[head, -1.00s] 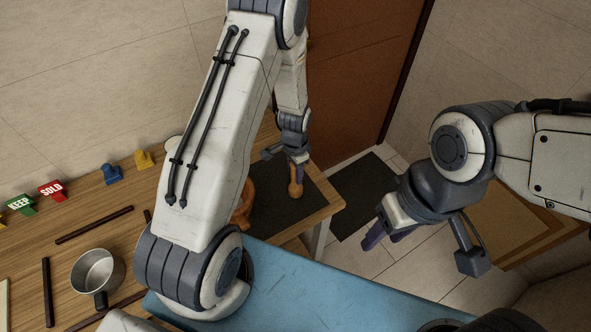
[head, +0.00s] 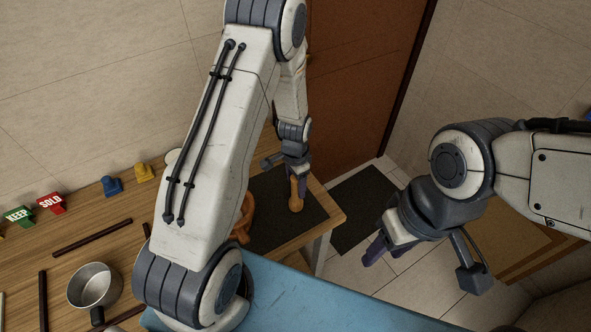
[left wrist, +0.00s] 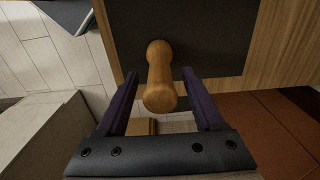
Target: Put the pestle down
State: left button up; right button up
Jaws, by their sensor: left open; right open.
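The wooden pestle (head: 296,196) is on the dark mat (head: 278,222) near the table's right end. In the left wrist view the pestle (left wrist: 160,78) lies between the two dark fingers, with bare gaps on both sides. My left gripper (head: 296,172) is open around the pestle's near end; in the left wrist view the gripper (left wrist: 160,100) shows no finger touching it. The orange-brown mortar (head: 243,215) stands at the mat's left edge, partly hidden by my left arm. My right gripper (head: 380,247) is open and empty, away from the table over the floor.
On the wooden table (head: 150,205) are a metal pot (head: 93,287), dark sticks (head: 92,237), a red SOLD sign (head: 51,203), a green KEEP sign (head: 19,215), and blue (head: 112,186) and yellow (head: 144,173) pieces. A dark floor mat (head: 365,203) lies beyond the table end.

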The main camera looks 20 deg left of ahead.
pick_arm(q)
notch_tip(320, 180, up, 10)
jog(key=shift+f+b, duration=0.1)
jog(key=shift+b, duration=1.1)
jog(key=shift+s+r, duration=0.1)
jog(key=shift+r, duration=0.3)
jog(key=s+d+r, duration=0.5)
jog(key=d+r, duration=0.1)
jog(key=d, duration=0.2)
jog(key=s+d+r+b, duration=0.1)
jog(key=s+d, duration=0.2)
jog(key=s, duration=0.6)
jog(key=s+d+r+h+b, duration=0.1)
jog(key=s+d+r, duration=0.1)
jog(key=s, duration=0.7)
jog(key=shift+s+d+r, duration=0.25)
jog(key=shift+d, duration=0.3)
